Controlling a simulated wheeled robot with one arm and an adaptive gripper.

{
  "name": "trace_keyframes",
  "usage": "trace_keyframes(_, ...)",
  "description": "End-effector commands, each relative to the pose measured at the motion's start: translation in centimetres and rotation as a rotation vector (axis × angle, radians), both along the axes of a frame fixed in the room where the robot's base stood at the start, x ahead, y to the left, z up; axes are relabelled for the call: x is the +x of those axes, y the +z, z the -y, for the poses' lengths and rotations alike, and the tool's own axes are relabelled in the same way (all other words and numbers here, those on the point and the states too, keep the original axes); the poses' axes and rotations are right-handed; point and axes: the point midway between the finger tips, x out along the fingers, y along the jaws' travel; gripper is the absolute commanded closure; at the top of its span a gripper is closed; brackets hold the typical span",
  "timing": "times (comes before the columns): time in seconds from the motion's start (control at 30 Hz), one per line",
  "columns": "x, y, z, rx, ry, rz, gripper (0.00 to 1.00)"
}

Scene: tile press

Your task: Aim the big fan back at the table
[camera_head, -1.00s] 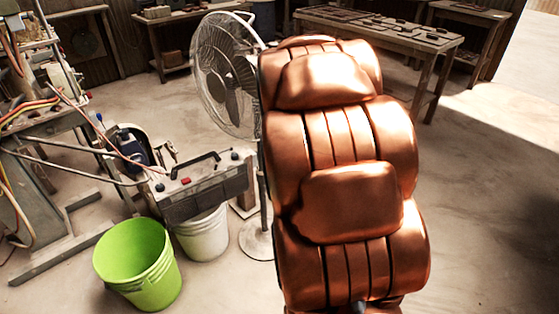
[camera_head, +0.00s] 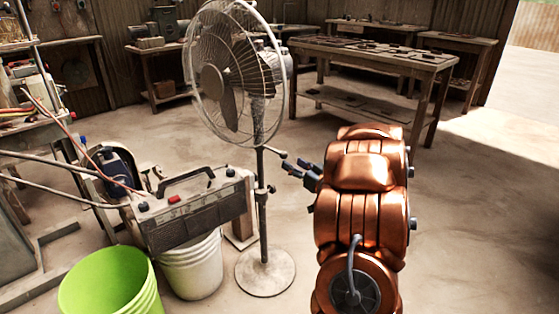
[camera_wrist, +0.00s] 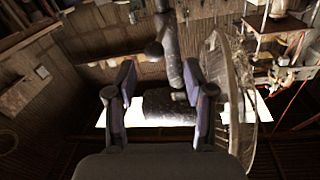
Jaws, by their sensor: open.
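The big fan (camera_head: 228,75) stands upright on a pole with a round base (camera_head: 265,272). Its round cage is turned toward the left front in the head view, with the motor behind it on the right. The work table (camera_head: 375,55) stands behind and right of the fan. My gripper (camera_head: 293,172) is open just right of the pole, below the motor. In the wrist view my open gripper (camera_wrist: 160,92) has its two dark fingers apart. The fan cage (camera_wrist: 230,90) is right of them there, and a grey rounded part shows between them; contact cannot be told.
A battery-like box (camera_head: 190,210) with a handle and cables sits over a white bucket (camera_head: 192,268). A green bucket (camera_head: 110,285) is at the front left. Cluttered benches stand at the left and back. The floor on the right is clear.

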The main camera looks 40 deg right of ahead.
Motion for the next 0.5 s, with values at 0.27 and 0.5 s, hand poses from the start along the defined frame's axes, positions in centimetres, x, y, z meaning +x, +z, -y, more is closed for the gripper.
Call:
trace_keyframes(0.27,2.3,-0.2,1.5,0.001,-0.02,0.001,0.47)
trace_keyframes(0.5,5.3,-0.2,2.0,0.001,-0.021,-0.001,0.47)
